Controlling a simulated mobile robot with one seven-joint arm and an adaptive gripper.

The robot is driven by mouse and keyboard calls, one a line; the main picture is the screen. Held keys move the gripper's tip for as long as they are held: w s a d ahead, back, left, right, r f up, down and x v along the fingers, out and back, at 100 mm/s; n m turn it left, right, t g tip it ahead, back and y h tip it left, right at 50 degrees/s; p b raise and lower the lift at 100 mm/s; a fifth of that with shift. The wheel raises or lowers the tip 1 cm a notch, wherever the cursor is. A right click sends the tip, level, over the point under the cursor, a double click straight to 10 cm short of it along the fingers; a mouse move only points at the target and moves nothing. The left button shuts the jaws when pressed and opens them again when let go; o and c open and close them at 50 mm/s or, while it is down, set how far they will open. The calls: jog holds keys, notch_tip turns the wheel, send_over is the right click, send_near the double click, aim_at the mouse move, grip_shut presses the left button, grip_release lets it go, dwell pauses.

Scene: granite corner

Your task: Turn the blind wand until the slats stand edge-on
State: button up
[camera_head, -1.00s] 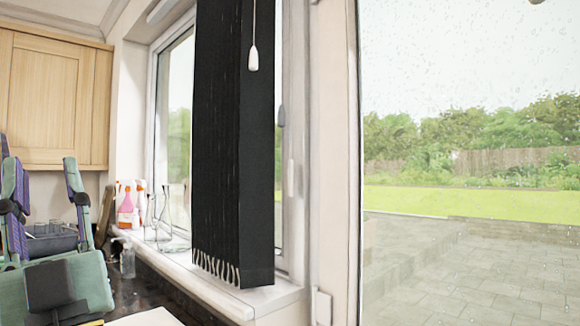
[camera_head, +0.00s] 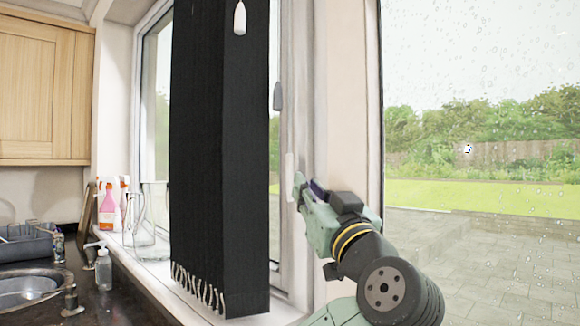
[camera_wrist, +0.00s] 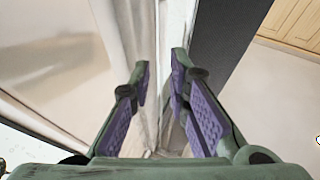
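The dark vertical blind (camera_head: 215,150) hangs as a tight bundle in front of the window, with a pale fringe of cord along its bottom edge. A white, bulb-ended pull (camera_head: 240,17) hangs before its upper part; I cannot tell whether this is the wand. My gripper (camera_head: 301,186) is to the right of the blind, beside the window frame, well below the pull. In the wrist view my gripper (camera_wrist: 163,68) has its purple-padded fingers apart, with nothing clearly held. The dark blind (camera_wrist: 232,40) is beyond the right finger there.
A white window handle (camera_head: 290,170) is close to my gripper. A sink (camera_head: 28,288) and soap bottle (camera_head: 103,270) are at lower left.

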aim_at(292, 166)
jog(key=p+x, duration=0.2)
jog(key=x, duration=0.2)
jog(key=p+x, duration=0.2)
jog(key=x, duration=0.3)
jog(key=shift+s+a+r, duration=0.15)
jog(key=shift+r, duration=0.25)
jog(key=shift+w+a, duration=0.15)
jog(key=shift+w, duration=0.25)
grip_shut()
